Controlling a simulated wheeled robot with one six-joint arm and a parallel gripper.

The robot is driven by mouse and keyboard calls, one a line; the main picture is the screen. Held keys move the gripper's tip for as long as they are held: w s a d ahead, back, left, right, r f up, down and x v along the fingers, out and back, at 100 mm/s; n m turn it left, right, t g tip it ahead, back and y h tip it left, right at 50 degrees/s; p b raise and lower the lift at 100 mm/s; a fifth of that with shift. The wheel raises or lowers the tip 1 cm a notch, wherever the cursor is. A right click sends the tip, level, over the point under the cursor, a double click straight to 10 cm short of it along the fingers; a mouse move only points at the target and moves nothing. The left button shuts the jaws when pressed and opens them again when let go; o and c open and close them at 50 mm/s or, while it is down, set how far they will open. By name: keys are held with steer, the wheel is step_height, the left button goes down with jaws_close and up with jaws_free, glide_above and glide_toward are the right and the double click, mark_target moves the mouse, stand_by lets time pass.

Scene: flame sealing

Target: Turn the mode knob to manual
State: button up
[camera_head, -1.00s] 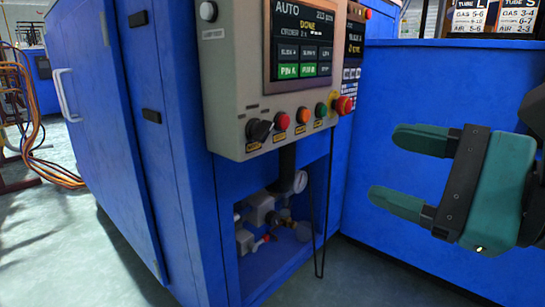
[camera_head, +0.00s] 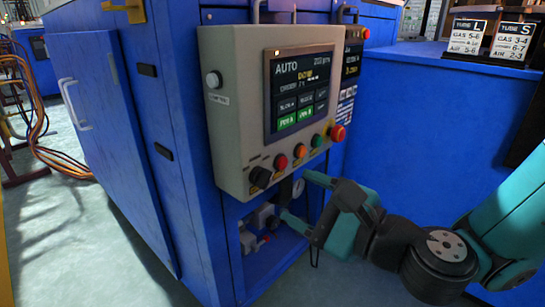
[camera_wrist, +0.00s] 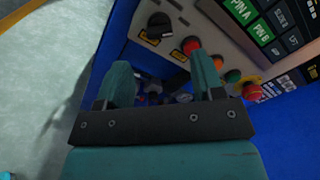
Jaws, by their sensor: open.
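The mode knob (camera_head: 261,177) is black and sits at the lower left of the grey control panel (camera_head: 232,140), in the row with the coloured buttons. The panel's screen (camera_head: 300,85) reads AUTO. In the wrist view the knob (camera_wrist: 160,24) is at the top, beyond the fingertips and a little left of the gap's middle. My gripper (camera_head: 292,198) is open and empty, below and to the right of the knob in the head view and apart from it. Its two fingers show in the wrist view (camera_wrist: 160,63). The knob's label is too small to read.
Red (camera_head: 281,161), orange (camera_head: 299,151) and green (camera_head: 316,140) buttons and a red mushroom button (camera_head: 338,132) stick out right of the knob. Below the panel is a recess with valves and a gauge. A blue cabinet (camera_head: 430,120) stands at the right.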

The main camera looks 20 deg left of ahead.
mark_target(269, 181)
steer(key=p+x, duration=0.1)
steer(key=x, duration=0.5)
steer(key=shift+w+a+p, duration=0.1)
steer(key=shift+a+p, duration=0.15)
steer(key=shift+p, duration=0.05)
steer(key=shift+c, duration=0.3)
steer(key=c, duration=0.9)
